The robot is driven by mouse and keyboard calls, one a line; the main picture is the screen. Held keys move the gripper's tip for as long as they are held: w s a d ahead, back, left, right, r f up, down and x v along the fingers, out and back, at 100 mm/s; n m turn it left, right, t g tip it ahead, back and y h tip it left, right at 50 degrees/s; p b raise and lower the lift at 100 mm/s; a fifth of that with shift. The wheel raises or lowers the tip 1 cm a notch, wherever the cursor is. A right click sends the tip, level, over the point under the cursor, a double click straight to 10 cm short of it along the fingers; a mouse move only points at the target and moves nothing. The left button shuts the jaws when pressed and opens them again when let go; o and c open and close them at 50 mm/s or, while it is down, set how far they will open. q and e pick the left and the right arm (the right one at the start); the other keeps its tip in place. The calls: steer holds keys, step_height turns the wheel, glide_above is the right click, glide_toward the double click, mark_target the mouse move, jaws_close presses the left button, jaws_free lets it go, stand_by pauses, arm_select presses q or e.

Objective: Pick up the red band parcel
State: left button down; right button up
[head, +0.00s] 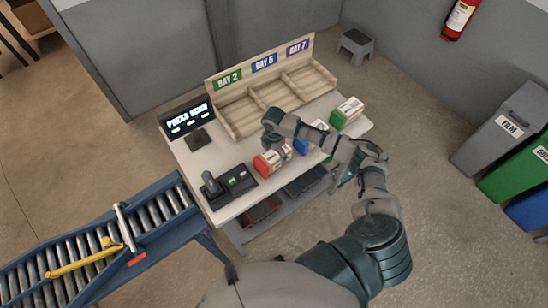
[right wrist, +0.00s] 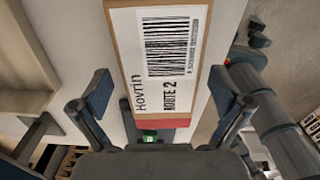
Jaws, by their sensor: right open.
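The red band parcel (head: 266,163) lies on the table (head: 235,207) near its front edge, beside the scanner stand. In the right wrist view the parcel (right wrist: 165,55) shows its white label with a barcode and "ROUTE 2", and a red band at its lower end. My right gripper (head: 273,145) is above the parcel, and part of the parcel is hidden behind the hand and arm. In the right wrist view the fingers of my right gripper (right wrist: 162,92) are spread, one to each side of the parcel, with gaps visible. My left gripper is not in view.
A blue band parcel (head: 301,146) and a green band parcel (head: 346,114) stand to the right. A sorting rack (head: 240,121) is behind. A screen (head: 187,121) and scanner (head: 210,183) are on the left. A roller conveyor (head: 75,250) is at the lower left.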

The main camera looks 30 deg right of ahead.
step_height(320, 180, down, 3)
steer(key=shift+r, duration=0.1)
steer(key=shift+a+f, duration=0.2)
steer(key=shift+f, duration=0.2)
steer(key=shift+a, duration=0.15)
steer(key=shift+c, duration=0.5)
steer(key=c, duration=0.4)
steer(key=shift+s, duration=0.1)
steer(key=c, duration=0.8)
steer(key=shift+d, duration=0.2)
steer(key=shift+c, duration=0.8)
steer(key=shift+r, duration=0.1)
